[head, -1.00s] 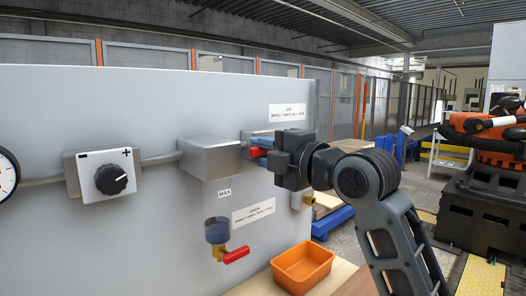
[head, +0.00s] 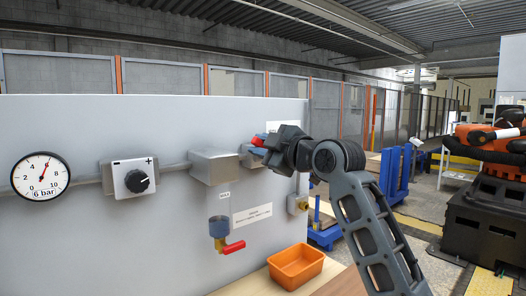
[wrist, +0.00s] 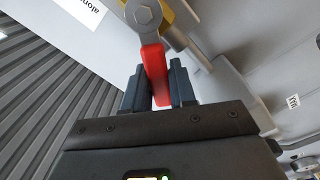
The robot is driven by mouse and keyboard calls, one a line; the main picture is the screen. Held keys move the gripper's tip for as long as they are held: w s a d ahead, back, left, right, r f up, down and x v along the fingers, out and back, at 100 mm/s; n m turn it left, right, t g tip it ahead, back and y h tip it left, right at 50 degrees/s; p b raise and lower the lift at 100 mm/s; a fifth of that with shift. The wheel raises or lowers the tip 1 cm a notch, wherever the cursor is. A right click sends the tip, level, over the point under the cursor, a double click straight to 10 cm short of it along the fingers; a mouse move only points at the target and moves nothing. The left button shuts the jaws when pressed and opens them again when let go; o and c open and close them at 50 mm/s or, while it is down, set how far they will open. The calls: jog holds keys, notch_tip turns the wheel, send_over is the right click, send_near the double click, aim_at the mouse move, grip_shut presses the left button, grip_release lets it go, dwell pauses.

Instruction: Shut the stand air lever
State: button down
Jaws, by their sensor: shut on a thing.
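The red stand air lever (head: 259,140) is at the right end of the panel's pipe, partly hidden by my gripper (head: 264,149) in the head view. In the wrist view the lever (wrist: 154,66) hangs from a grey hub with a bolt (wrist: 144,14) and runs between the two dark fingers of my gripper (wrist: 157,88). The fingers are shut on it. In the head view the gripper and lever are tilted upward from the pipe line. The lever's exact angle is hard to tell.
A second red lever (head: 234,247) sits under the blue bowl (head: 219,227). The gauge (head: 41,176) reads about 6 bar. A dark knob (head: 137,181) is on the pipe. An orange bin (head: 296,266) stands on the wooden bench below.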

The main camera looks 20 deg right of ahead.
jog(key=m, duration=0.1)
jog(key=d+r+m+p, duration=0.1)
jog(key=shift+w+r+m, duration=0.15)
jog(key=shift+w+m, duration=0.05)
jog(key=shift+m, duration=0.2)
jog(key=m, duration=0.1)
jog(key=d+m+p, duration=0.1)
jog(key=shift+w+r+m, duration=0.2)
jog(key=shift+r+m, duration=0.2)
jog(key=shift+w+d+r+m+p, duration=0.2)
jog(key=shift+d+m, duration=0.3)
jog(key=shift+m, duration=0.4)
jog(key=shift+w+d+f+m+p, duration=0.1)
jog(key=shift+d+m+p, duration=0.3)
jog(key=shift+m, duration=0.5)
jog(key=shift+w+d+r+m+p, duration=0.15)
jog(key=shift+d+m, duration=0.4)
jog(key=shift+m, duration=0.35)
jog(key=c, duration=1)
grip_release()
